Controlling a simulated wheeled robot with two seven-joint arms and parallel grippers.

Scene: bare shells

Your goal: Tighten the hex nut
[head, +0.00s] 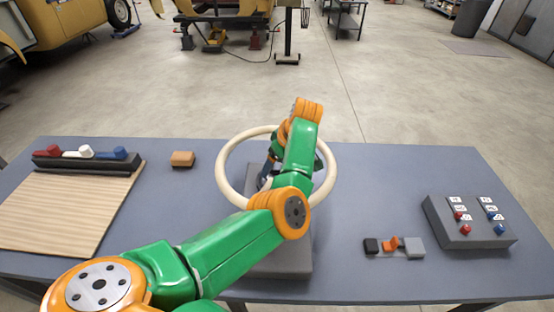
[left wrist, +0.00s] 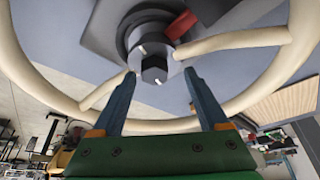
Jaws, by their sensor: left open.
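The hex nut (left wrist: 154,68) is dark and sits at the hub of a cream ring-shaped wheel (head: 223,175). In the left wrist view the wheel's rim and spokes (left wrist: 235,41) surround the nut. Small white marks show on the nut and on the hub beside it. My left gripper (left wrist: 160,74) is open, its two blue fingers apart on either side of the nut's near end. I cannot tell whether they touch it. In the head view my left arm hides most of the hub and the nut. My right gripper is not in view.
A red part (left wrist: 181,25) juts out beside the hub. On the table (head: 360,275) are a control box (head: 462,233) with switches, small blocks (head: 413,247), a tan block (head: 182,159), a wooden board (head: 60,210) and a dark rack (head: 85,163) with coloured handles.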

